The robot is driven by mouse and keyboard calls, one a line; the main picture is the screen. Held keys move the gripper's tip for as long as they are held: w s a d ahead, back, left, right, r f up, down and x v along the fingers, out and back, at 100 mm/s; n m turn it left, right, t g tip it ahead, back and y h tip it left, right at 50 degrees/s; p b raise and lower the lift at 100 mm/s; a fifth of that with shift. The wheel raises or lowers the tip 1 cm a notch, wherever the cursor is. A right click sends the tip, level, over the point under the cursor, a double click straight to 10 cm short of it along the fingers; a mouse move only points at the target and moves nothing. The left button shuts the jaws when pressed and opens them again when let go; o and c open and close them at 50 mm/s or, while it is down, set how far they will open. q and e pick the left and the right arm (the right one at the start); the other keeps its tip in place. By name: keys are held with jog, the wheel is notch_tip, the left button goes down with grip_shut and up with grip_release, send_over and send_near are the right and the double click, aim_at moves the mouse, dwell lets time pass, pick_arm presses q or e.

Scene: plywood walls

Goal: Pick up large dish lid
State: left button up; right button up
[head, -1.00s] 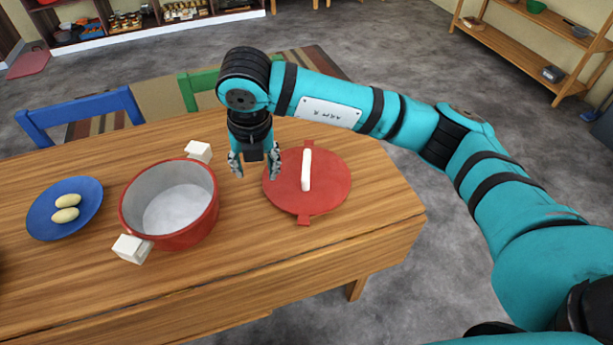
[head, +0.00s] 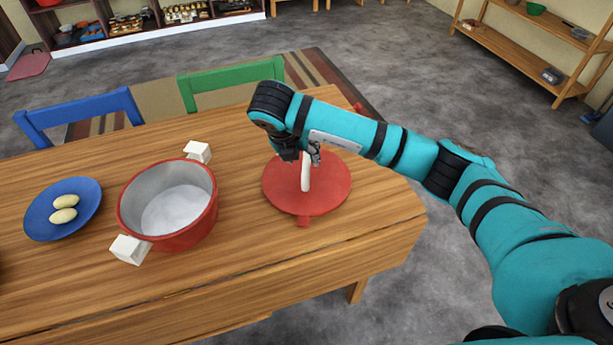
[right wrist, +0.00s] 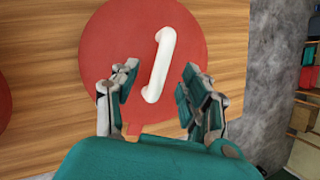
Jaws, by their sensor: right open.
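The large dish lid (head: 326,194) is a flat red disc with a white bar handle (head: 306,172), lying on the wooden table. In the right wrist view the lid (right wrist: 105,48) and its handle (right wrist: 160,62) show from above. My right gripper (head: 301,153) is over the far part of the lid, near the far end of the handle. In the right wrist view its fingers (right wrist: 155,86) are spread apart, with the handle's near end between them in the picture. Nothing is gripped. My left gripper is not in view.
A red pot (head: 180,233) with white handles stands open left of the lid. A blue plate (head: 40,222) with two pale oval items is farther left. Blue (head: 80,108) and green (head: 235,78) chairs stand behind the table. The table's right edge is near the lid.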

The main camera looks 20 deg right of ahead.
aim_at(305, 161)
jog(key=p+x, duration=0.1)
jog(key=x, duration=0.4)
jog(key=shift+d+f, duration=0.1)
jog(key=shift+d, duration=0.1)
grip_shut()
dwell(0.3)
